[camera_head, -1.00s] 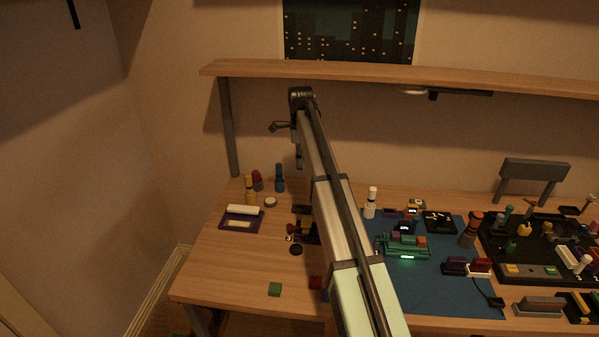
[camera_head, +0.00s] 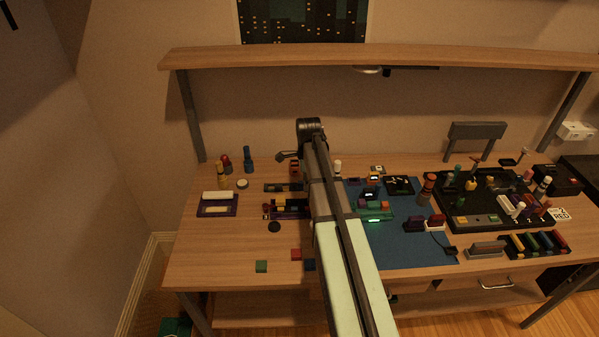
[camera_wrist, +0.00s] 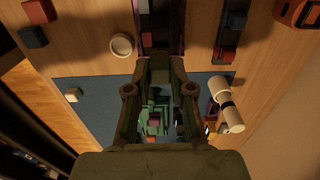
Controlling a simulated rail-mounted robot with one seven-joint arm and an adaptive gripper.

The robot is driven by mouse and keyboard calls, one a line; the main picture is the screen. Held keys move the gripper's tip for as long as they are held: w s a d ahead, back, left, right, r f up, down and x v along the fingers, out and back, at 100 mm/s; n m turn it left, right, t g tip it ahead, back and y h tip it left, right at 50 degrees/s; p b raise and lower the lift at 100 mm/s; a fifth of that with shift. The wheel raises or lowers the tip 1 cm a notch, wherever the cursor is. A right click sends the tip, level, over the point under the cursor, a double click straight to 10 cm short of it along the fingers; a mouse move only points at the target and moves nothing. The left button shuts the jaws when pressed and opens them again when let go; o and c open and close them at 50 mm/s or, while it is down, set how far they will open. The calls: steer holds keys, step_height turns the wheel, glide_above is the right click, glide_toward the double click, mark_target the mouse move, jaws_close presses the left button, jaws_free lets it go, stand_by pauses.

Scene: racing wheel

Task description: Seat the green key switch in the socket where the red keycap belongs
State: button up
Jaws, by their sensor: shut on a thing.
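My gripper (camera_wrist: 160,68) is shut on a small piece that I take to be the green key switch (camera_wrist: 160,77). It is in shadow, so its colour and tilt are unclear. In the head view my arm hides the gripper. A dark purple key base (camera_head: 289,209) lies on the desk left of the arm, with several coloured pieces on it. Part of it shows at the top of the wrist view (camera_wrist: 161,40), just ahead of the fingertips. I cannot tell which socket is empty. A red block (camera_head: 296,254), perhaps the red keycap, lies near the desk's front edge.
A green block (camera_head: 261,267) lies left of the red one. A round puck (camera_wrist: 121,45) and a dark strip with small blocks (camera_wrist: 228,38) flank the base. A shelf (camera_head: 400,62) runs above.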

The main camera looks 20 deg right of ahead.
steer(key=shift+d, duration=0.25)
steer(key=shift+a+f+b, duration=0.1)
steer(key=shift+f+b, duration=1.15)
steer(key=shift+f, duration=1.65)
steer(key=shift+f+b, duration=0.35)
steer(key=shift+f, duration=0.8)
steer(key=o, duration=0.9)
steer(key=shift+r, duration=0.1)
step_height(320, 180, up, 12)
steer(key=shift+f, duration=0.1)
